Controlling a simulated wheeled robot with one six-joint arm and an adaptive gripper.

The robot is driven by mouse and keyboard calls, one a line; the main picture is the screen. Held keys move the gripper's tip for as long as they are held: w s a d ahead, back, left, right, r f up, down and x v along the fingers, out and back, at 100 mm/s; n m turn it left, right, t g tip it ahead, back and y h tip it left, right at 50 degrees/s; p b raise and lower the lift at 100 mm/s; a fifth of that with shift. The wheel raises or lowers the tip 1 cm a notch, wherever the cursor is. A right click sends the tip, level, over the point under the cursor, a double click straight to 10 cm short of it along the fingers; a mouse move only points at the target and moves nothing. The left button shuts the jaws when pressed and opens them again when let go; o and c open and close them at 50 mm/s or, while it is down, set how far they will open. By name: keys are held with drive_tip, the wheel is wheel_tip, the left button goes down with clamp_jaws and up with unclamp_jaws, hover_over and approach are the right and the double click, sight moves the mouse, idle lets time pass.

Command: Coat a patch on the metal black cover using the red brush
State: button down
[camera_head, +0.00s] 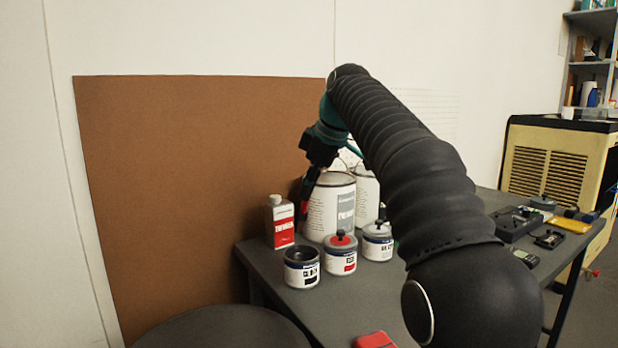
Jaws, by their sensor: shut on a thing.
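My gripper (309,188) is in the upper middle of the head view, beside the large white can and above the small jars. Its fingers point down and are shut on a thin dark thing with a red part, which looks like the red brush (304,208). Its lower end is hard to make out. A dark round surface (220,330) is at the bottom left, cut off by the frame; I cannot tell whether it is the black metal cover. My arm hides part of the table.
The grey table (260,262) holds a black-topped jar (301,270), a red-topped jar (341,258), another jar (377,245), large white cans (325,208) and a red-and-white bottle (280,225). A red item (374,340) lies in front. Tools (515,222) lie right. A brown board (190,190) stands behind.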

drive_tip(key=shift+w+d+f, duration=0.15)
drive_tip(key=shift+w+f, duration=0.05)
drive_tip(key=shift+f, duration=0.05)
drive_tip(key=shift+s+f+b, duration=0.1)
drive_tip(key=shift+f+b, duration=1.95)
drive_tip(key=shift+f, duration=0.65)
drive_tip(key=shift+f+b, duration=0.4)
drive_tip(key=shift+f, duration=0.2)
wheel_tip(320, 180, up, 5)
drive_tip(key=p, duration=0.5)
drive_tip(key=shift+r, duration=1.05)
